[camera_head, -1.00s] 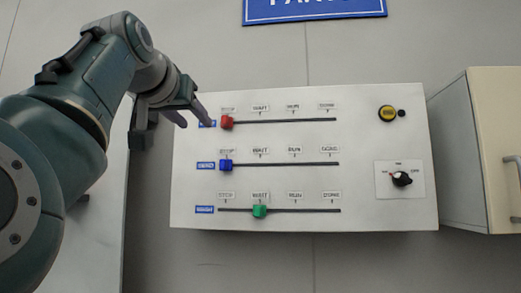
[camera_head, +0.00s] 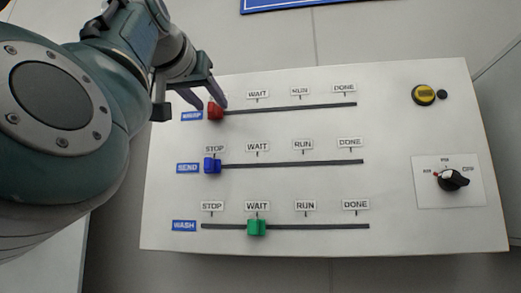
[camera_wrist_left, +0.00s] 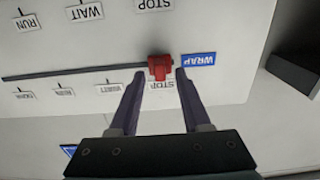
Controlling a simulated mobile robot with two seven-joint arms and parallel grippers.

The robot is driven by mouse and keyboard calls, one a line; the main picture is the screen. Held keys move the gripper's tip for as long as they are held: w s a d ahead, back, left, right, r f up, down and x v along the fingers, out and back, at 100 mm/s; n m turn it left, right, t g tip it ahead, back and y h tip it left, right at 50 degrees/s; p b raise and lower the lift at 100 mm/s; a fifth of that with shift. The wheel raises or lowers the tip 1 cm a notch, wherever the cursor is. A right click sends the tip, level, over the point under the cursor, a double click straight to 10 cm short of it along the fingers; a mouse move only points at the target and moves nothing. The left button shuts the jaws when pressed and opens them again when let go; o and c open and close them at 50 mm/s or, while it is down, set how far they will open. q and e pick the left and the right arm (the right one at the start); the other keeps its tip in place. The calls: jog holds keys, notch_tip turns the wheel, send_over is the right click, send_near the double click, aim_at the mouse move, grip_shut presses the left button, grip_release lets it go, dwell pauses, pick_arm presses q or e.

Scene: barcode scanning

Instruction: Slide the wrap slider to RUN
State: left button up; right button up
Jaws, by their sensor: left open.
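The red wrap slider (camera_head: 215,111) sits at the left end of the top slot, at STOP, beside the blue WRAP label (camera_head: 191,116). The top row's RUN mark (camera_head: 300,91) is farther right along the slot. My left gripper (camera_head: 204,98) reaches in from the upper left. In the left wrist view the gripper (camera_wrist_left: 158,76) is open, with its two fingertips on either side of the red slider (camera_wrist_left: 160,67). I cannot tell whether a finger touches it. The top STOP label is mostly hidden by the fingers in the head view.
The blue SEND slider (camera_head: 212,165) stands at STOP. The green WASH slider (camera_head: 256,228) stands at WAIT. A yellow button (camera_head: 423,95) and a black rotary knob (camera_head: 453,179) are on the panel's right side. The top slot right of the red slider is clear.

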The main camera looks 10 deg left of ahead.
pick_arm(q)
jog(key=shift+w, duration=0.15)
jog(key=shift+c, duration=0.2)
grip_shut()
jog(key=shift+f, duration=0.1)
dwell(1.1)
